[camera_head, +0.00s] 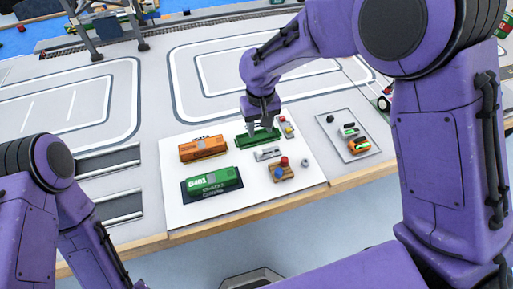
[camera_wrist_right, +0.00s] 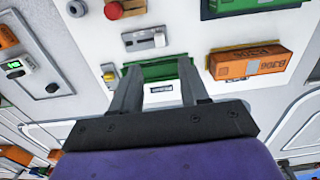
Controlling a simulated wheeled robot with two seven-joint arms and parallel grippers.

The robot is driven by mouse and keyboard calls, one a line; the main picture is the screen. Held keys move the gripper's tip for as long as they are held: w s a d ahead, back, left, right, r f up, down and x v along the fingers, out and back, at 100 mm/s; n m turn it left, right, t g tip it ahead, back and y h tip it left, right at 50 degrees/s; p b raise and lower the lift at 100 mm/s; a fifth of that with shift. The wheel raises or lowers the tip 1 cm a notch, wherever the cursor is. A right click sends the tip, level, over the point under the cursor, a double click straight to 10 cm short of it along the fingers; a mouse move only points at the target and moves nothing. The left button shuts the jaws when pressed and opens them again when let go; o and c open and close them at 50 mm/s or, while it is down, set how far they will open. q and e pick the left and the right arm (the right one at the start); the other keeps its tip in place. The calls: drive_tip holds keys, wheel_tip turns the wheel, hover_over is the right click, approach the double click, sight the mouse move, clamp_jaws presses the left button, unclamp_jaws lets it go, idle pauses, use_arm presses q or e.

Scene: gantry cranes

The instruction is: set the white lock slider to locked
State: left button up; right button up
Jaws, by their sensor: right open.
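The white lock slider (camera_wrist_right: 160,40) sits at the right end of a small grey plate (camera_wrist_right: 137,41) in the right wrist view. The same grey plate (camera_head: 267,154) lies on the white board in the head view, where the slider's position is too small to tell. My right gripper (camera_head: 262,126) is open over the green piece (camera_head: 250,140), just beyond the plate. In the right wrist view its spread fingers (camera_wrist_right: 158,82) stand at the green piece (camera_wrist_right: 153,70), apart from the slider. My left arm shows at lower left, but its gripper is out of view.
The white board (camera_head: 220,212) also holds an orange container (camera_head: 203,148), a green container (camera_head: 212,180), a block with red and blue knobs (camera_head: 280,173) and a grey ring (camera_head: 305,162). A grey panel (camera_head: 348,136) stands to the right. The table's front edge is near.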

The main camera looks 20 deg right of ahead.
sight(260, 151)
drive_tip(key=f, duration=1.1)
drive_tip(key=shift+w+f+p, duration=0.25)
drive_tip(key=shift+f+p, duration=0.1)
drive_tip(key=shift+c, duration=0.3)
drive_tip(key=shift+d+r, duration=0.1)
drive_tip(key=shift+d, duration=0.05)
clamp_jaws()
